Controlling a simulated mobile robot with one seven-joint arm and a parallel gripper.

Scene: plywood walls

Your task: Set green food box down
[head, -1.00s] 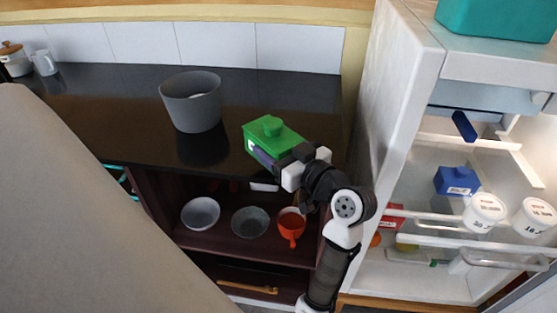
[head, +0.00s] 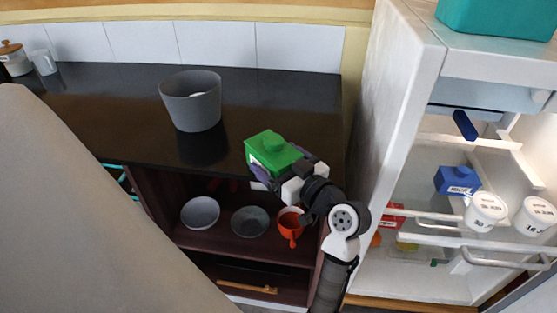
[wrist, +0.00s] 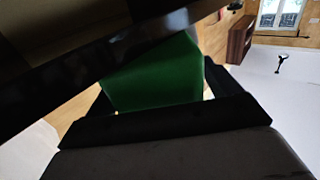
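The green food box (head: 270,150) has a raised cap on top and shows at the front right edge of the dark counter (head: 130,105) in the head view. It looks tilted. I cannot tell whether it touches the counter. My gripper (head: 273,172) is shut on the box from the front, with a finger along its side. In the wrist view the green box (wrist: 155,75) sits between the dark fingers (wrist: 160,115), and a dark slab edge crosses in front of part of it.
A grey pot (head: 192,102) stands on the counter to the left of the box. The counter between pot and box is clear. Below are open shelves with bowls (head: 200,213) and an orange pan (head: 290,224). An open fridge (head: 400,120) stands to the right.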

